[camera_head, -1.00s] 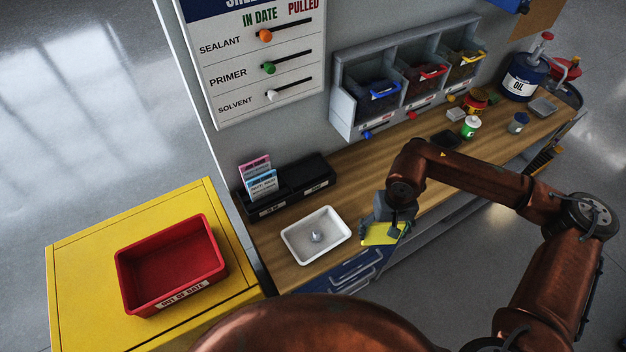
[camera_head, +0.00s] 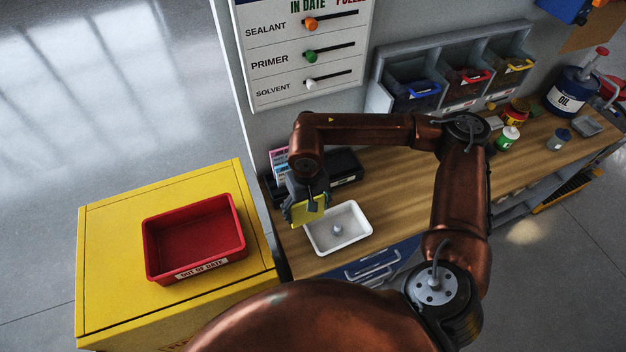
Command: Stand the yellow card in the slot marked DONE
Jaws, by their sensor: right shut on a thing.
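My right gripper (camera_head: 305,205) is shut on the yellow card (camera_head: 308,210) and holds it above the bench, in front of the black card rack and over the left edge of the white tray. The black card rack (camera_head: 345,168) stands at the back of the bench, and my gripper and forearm hide much of it. A pink-topped card and a blue card (camera_head: 278,162) stand in its left part, partly covered. The slot labels, including any DONE mark, are hidden or too small to read. My left gripper is not in view.
A white tray (camera_head: 362,228) with a small grey object lies on the wooden bench (camera_head: 400,198). A red OUT OF DATE bin (camera_head: 240,225) sits on the yellow cabinet (camera_head: 110,270) at left. Parts bins, bottles and an oil can (camera_head: 567,92) stand to the right.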

